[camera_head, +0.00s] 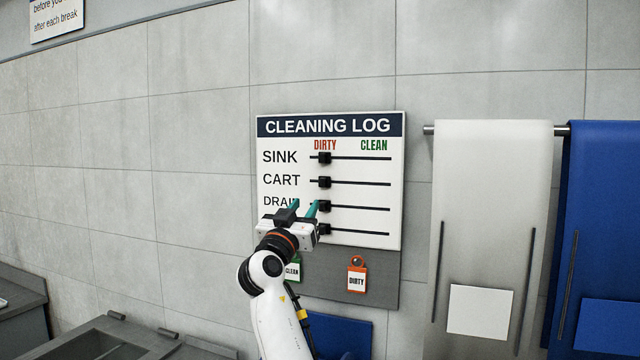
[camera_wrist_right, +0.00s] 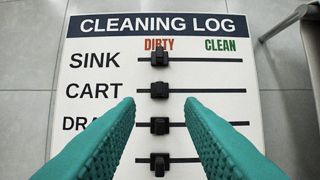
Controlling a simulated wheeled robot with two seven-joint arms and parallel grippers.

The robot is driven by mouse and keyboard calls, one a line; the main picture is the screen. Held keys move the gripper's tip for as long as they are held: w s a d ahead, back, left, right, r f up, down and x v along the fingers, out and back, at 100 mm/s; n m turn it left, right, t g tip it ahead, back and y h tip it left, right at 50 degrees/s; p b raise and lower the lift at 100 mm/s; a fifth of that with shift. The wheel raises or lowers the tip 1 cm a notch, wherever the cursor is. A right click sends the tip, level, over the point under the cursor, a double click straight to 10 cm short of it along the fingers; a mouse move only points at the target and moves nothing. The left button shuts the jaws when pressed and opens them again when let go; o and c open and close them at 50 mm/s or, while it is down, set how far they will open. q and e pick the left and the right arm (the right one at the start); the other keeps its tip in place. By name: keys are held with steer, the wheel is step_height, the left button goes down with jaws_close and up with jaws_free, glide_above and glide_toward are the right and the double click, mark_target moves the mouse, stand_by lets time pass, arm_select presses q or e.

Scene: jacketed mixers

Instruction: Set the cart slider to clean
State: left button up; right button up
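The cleaning log board (camera_head: 350,232) hangs on the wall with rows for sink, cart, drain and one hidden label. The cart slider (camera_head: 324,182) is a black knob at the dirty end of its track; it also shows in the right wrist view (camera_wrist_right: 159,90). The sink slider (camera_head: 324,158), the drain slider (camera_head: 324,206) and the bottom slider (camera_head: 324,230) also stand under dirty. My right gripper (camera_head: 304,205) is open and empty in front of the drain row. In the right wrist view its teal fingertips (camera_wrist_right: 160,103) point at the cart row, apart from the knob. My left gripper is not in view.
A white apron (camera_head: 490,210) and a blue apron (camera_head: 605,220) hang from a rail at the right. Grey bins or counters (camera_head: 90,340) stand at the lower left.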

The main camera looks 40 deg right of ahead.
mark_target(321, 182)
steer(key=p+x, duration=0.5)
steer(key=x, duration=0.5)
steer(key=shift+w+d+r, duration=0.1)
steer(key=shift+w+d, duration=0.05)
steer(key=shift+d, duration=0.05)
steer(key=shift+w+d, duration=0.25)
steer(key=shift+d, duration=0.1)
